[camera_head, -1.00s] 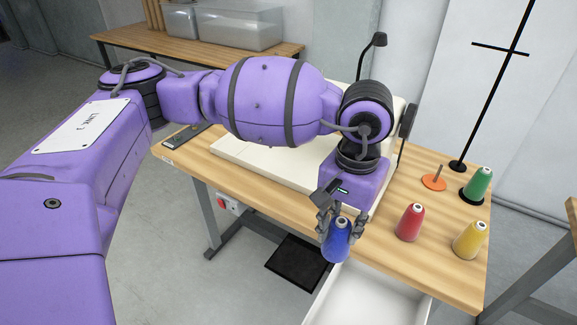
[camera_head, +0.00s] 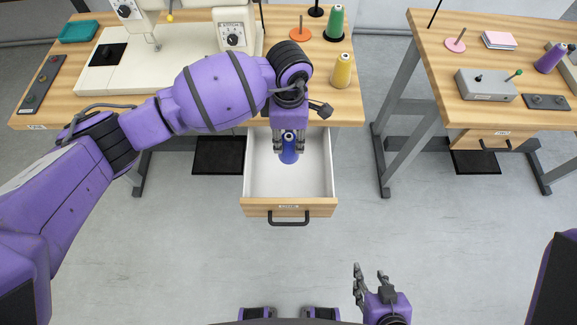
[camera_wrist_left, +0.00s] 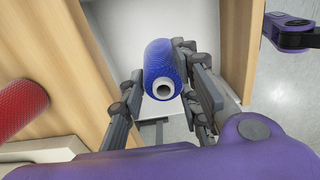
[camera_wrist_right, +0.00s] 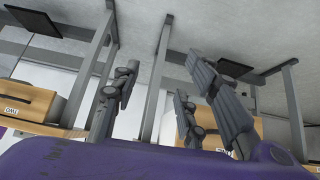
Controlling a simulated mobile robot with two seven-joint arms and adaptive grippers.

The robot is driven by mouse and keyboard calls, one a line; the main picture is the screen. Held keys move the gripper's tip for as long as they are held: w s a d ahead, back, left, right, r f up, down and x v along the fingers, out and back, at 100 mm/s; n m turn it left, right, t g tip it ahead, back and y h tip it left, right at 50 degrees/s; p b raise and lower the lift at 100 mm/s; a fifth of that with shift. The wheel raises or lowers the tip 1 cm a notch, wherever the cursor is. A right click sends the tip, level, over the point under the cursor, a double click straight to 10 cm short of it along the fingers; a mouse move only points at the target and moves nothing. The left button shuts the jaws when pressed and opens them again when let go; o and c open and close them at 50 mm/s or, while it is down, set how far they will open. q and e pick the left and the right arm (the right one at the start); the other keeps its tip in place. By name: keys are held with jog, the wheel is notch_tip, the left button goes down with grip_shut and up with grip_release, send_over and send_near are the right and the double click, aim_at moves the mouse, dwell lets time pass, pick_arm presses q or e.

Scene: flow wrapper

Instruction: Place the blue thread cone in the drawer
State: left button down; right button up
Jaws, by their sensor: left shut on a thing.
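The blue thread cone (camera_head: 289,155) is between the fingers of my left gripper (camera_head: 289,146), which is shut on it. In the head view both are over the open white-lined drawer (camera_head: 262,178). In the left wrist view the blue cone (camera_wrist_left: 160,68) shows its pale tip towards the camera, with the gripper's fingers (camera_wrist_left: 165,95) on either side. Whether the cone touches the drawer floor is unclear. My right gripper (camera_head: 370,285) is empty, with fingers apart, low in front of the table, away from the drawer.
The drawer's front with its black handle (camera_head: 289,220) sticks out from the sewing table (camera_head: 350,108). Yellow (camera_head: 342,70) and green (camera_head: 335,22) cones stand on the table. A red cone (camera_wrist_left: 20,108) shows in the left wrist view. A second table (camera_head: 430,50) stands at right.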

pick_arm(q)
notch_tip(320, 180, down, 9)
jog(key=shift+f, duration=0.25)
pick_arm(e)
jog(key=shift+w+r, duration=0.1)
jog(key=shift+w, duration=0.4)
pick_arm(q)
jog(key=shift+f, duration=0.1)
jog(key=shift+f, duration=0.15)
jog(key=c, duration=1.3)
grip_release()
